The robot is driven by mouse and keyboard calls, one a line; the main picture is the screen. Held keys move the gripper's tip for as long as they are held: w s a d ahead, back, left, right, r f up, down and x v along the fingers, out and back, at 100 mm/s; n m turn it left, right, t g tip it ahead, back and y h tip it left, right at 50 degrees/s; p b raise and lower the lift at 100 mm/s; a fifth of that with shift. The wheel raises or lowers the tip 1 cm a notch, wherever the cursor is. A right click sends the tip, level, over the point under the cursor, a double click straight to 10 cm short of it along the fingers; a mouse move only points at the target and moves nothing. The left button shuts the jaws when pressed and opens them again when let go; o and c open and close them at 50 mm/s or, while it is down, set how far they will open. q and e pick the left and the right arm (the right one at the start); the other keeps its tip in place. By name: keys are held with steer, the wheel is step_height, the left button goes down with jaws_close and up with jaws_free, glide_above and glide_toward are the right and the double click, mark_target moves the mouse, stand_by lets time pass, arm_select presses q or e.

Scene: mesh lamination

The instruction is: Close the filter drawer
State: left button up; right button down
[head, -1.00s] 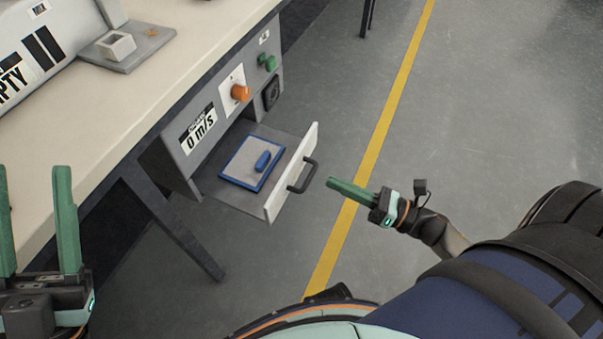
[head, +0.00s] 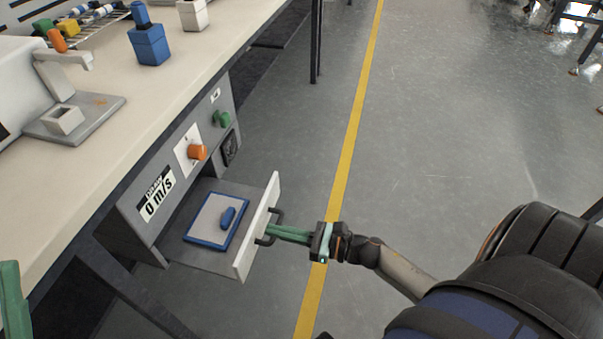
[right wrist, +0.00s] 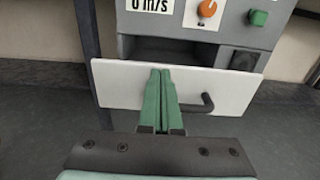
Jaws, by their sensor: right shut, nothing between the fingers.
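The filter drawer is pulled out of the grey control box; its white front panel (head: 258,228) faces right in the head view. A blue-framed filter (head: 217,220) with a blue handle lies inside it. My right gripper (head: 270,231) is shut and empty, its green fingertips at the drawer front by the dark handle (head: 266,240). In the right wrist view the fingertips (right wrist: 160,72) overlap the white panel (right wrist: 225,90), left of the handle (right wrist: 207,103); contact is hard to tell. Only a green finger of my left gripper (head: 13,300) shows at the left edge.
The grey control box (head: 150,215) under the pale bench (head: 110,130) carries an orange knob (head: 197,152), a green button (head: 221,118) and a 0 m/s display (head: 157,194). A blue block (head: 150,45) stands on the bench. The floor right of the drawer is clear.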

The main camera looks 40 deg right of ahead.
steer(key=shift+x, duration=1.2)
steer(key=b+x, duration=0.4)
steer(key=x, duration=0.9)
steer(key=shift+w+a+f+b, duration=0.1)
steer(key=shift+w+a+b, duration=0.2)
steer(key=shift+b, duration=0.05)
steer(key=shift+w+a, duration=0.3)
steer(key=shift+w, duration=0.1)
